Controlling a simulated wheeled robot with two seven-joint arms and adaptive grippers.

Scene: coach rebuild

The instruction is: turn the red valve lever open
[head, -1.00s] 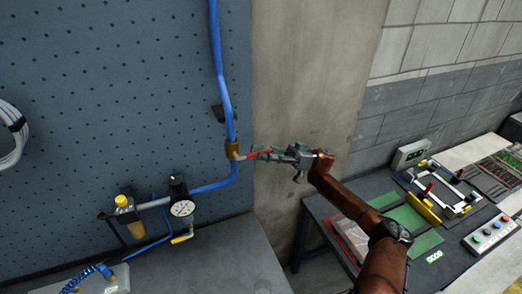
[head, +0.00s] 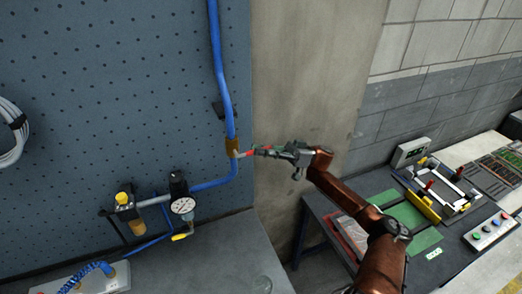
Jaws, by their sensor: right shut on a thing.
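The red valve lever (head: 248,153) sticks out to the right from the brass valve (head: 232,146) on the blue pipe at the board's right edge. The lever lies nearly level, across the upright pipe. My right gripper (head: 264,151) comes in from the right and is shut on the lever. Its fingers hide part of the lever. My left gripper is not in view.
The blue pipe (head: 221,70) runs up the pegboard (head: 110,90). A pressure gauge (head: 182,206) and a yellow-capped filter (head: 124,200) sit lower left, above a grey bench (head: 215,255). A table with fixtures and a button box (head: 489,232) stands at right.

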